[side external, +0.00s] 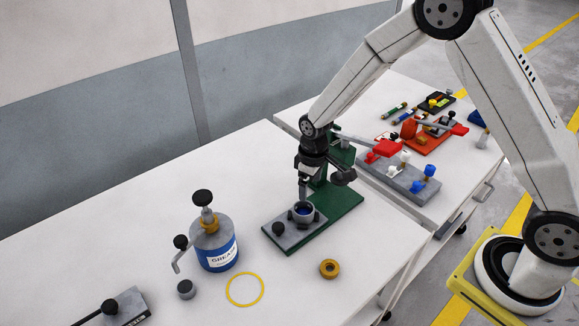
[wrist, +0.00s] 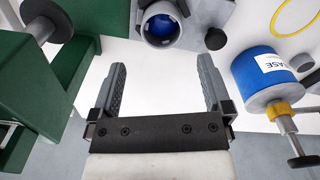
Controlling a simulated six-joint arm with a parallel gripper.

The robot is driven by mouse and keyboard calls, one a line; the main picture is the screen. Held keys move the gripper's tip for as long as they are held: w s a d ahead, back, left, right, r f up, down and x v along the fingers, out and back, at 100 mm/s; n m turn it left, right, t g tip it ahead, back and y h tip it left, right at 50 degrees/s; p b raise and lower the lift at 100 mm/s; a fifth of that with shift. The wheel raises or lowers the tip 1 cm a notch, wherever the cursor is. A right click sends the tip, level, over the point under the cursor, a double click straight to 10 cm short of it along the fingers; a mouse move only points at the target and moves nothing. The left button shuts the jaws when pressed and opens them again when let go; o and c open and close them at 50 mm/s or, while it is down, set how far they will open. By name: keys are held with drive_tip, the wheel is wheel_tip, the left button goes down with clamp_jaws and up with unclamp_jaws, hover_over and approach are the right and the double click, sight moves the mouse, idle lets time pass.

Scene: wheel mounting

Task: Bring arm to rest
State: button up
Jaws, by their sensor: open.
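My gripper (side external: 303,190) points down over the green press-like stand (side external: 340,206) on the white table. In the wrist view my gripper (wrist: 163,90) shows two grey fingers spread wide, with only white tabletop between them. A grey block (side external: 290,232) sits on the stand's base, with a grey cup holding a blue part (side external: 304,209) on it. The blue part also shows in the wrist view (wrist: 161,26), beyond the fingertips and apart from them. In the side view the fingers are small and partly overlap the cup's rim.
A blue grease can (side external: 214,247), a yellow ring (side external: 245,289) and a brass-coloured ring (side external: 329,268) lie on the near table. The green stand rises close to my gripper. A second table (side external: 470,175) holds red-handled tools and small parts.

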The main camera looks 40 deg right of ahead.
drive_tip(key=s+d+r+m+t, duration=0.1)
drive_tip(key=s+r+m, duration=0.1)
drive_tip(key=s+r, duration=0.3)
drive_tip(key=s+d+r+m+t, duration=0.1)
drive_tip(key=s+r, duration=0.4)
drive_tip(key=s, duration=0.6)
drive_tip(key=shift+s+d+r+m, duration=0.2)
drive_tip(key=shift+d+r+m, duration=0.25)
drive_tip(key=shift+d, duration=0.25)
